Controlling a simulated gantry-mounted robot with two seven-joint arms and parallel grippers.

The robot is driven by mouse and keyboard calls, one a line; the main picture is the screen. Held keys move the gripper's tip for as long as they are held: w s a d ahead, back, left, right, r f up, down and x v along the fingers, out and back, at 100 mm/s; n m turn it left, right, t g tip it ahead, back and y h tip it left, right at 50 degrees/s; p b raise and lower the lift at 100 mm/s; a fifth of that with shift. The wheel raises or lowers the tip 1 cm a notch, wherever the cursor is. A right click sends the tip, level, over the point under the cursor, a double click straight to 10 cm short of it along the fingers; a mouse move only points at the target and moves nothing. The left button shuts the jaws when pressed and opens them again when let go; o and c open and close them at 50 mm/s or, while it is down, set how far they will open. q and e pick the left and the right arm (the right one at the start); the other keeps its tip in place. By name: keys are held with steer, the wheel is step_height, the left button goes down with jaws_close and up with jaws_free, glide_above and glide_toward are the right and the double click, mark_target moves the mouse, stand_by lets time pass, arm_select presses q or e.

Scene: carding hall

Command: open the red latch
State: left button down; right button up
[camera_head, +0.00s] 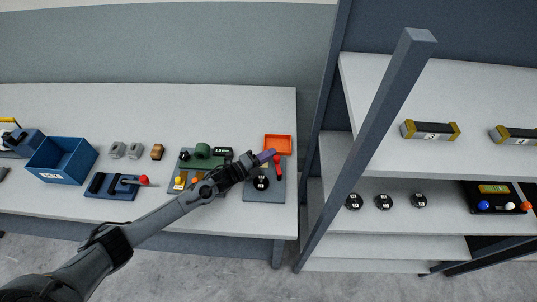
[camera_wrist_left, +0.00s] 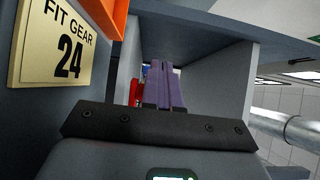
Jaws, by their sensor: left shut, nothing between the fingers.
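The red latch (camera_head: 277,165) shows in the head view as a short red lever on a grey base plate (camera_head: 262,195), just in front of an orange tray (camera_head: 277,144). My left gripper (camera_head: 268,155) reaches in from the left, its purple fingers just left of the red latch and close to it. In the left wrist view the fingers (camera_wrist_left: 165,66) are shut and empty. A red part (camera_wrist_left: 135,92), likely the latch, shows just left of them and is partly hidden behind the gripper body. I cannot tell whether they touch. My right gripper is not in view.
A black disc (camera_head: 261,183) sits on the grey base. A green device (camera_head: 203,151) stands to its left. A blue bin (camera_head: 62,159) and a red-knobbed lever unit (camera_head: 112,187) stand further left. A shelf post (camera_head: 365,150) rises to the right. A "FIT GEAR 24" sign (camera_wrist_left: 65,42) is close by.

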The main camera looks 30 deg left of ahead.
arm_select(q)
steer(key=shift+s, duration=0.1)
steer(key=v, duration=1)
steer(key=shift+s+a+r, duration=0.1)
steer(key=shift+s+a, duration=0.1)
steer(key=shift+s, duration=0.05)
stand_by(0.4)
